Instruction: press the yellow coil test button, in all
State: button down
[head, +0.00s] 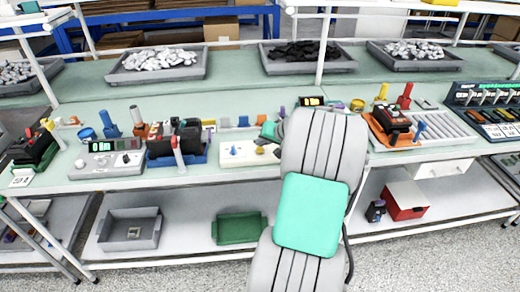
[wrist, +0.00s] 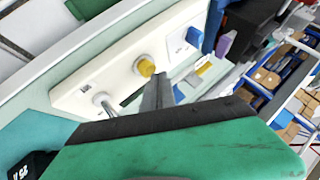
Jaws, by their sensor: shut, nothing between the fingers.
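A white test panel (wrist: 75,93) fills the upper middle of the wrist view. It carries a round yellow button (wrist: 145,66), a blue switch (wrist: 193,36) and a silver toggle (wrist: 104,102). My gripper (wrist: 159,78) is shut and empty, its narrow grey fingertips beside the yellow button's lower right edge. I cannot tell whether they touch it. In the head view the panel (head: 235,160) lies on the bench with the yellow button (head: 260,150) on its right part.
A blue tray (head: 180,160) with a black device stands left of the panel, beside a grey meter box (head: 105,164). An orange tray (head: 385,140) is to the right of my arm. Bins of parts (head: 160,62) line the back. Several small coloured items stand behind the panel.

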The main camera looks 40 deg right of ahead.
aim_at(262, 149)
jog(key=shift+f+b, duration=0.35)
jog(key=shift+f, duration=0.2)
dwell(0.6)
jog(key=shift+r, duration=0.1)
jog(key=shift+r+p, duration=0.7)
jog(key=shift+r, duration=0.2)
jog(key=shift+r, duration=0.1)
jog(key=shift+r+p, duration=1.7)
jog(key=shift+r, duration=0.7)
